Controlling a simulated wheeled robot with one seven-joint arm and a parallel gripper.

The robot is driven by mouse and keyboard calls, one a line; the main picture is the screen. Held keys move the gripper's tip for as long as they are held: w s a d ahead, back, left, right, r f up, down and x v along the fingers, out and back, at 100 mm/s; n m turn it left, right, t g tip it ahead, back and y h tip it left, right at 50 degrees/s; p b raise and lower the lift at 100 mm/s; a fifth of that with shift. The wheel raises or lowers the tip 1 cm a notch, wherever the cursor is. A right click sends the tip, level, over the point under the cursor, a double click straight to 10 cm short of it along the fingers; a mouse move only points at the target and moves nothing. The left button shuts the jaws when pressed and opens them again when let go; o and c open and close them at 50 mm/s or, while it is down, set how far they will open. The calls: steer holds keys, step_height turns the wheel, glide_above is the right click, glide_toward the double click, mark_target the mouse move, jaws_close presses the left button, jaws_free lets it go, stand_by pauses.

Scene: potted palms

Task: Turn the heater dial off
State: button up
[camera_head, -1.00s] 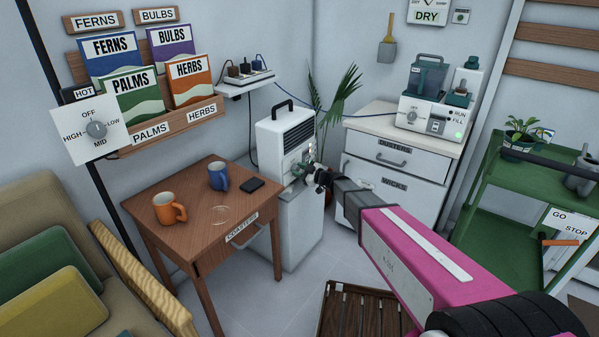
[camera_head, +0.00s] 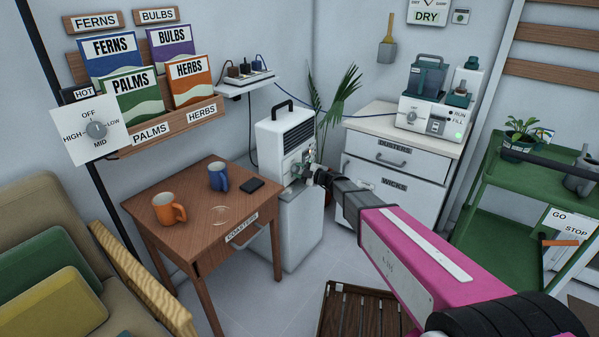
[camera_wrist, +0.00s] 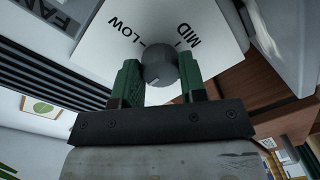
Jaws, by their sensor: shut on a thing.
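The heater (camera_head: 284,135) is a white box with dark vents and a black top handle, standing on a pale cabinet. In the wrist view, its grey round dial (camera_wrist: 160,68) sits on a white plate marked LOW and MID. My gripper (camera_wrist: 159,76) has one green finger on each side of the dial and is shut on it. In the head view, my gripper (camera_head: 311,172) reaches the heater's front and hides part of it. I cannot tell which mark the dial points to.
A wooden table (camera_head: 200,195) at the left bears an orange mug (camera_head: 166,209), a blue mug (camera_head: 217,177) and a black phone-like slab (camera_head: 253,185). A drawer unit (camera_head: 392,175) stands right of the heater. A wall plate (camera_head: 90,143) marked OFF, LOW, MID and HIGH carries another knob.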

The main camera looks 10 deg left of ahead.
stand_by(0.3)
steer(key=o, duration=0.9)
steer(key=v, duration=1)
steer(key=shift+s+d, duration=0.15)
steer(key=shift+d, duration=0.2)
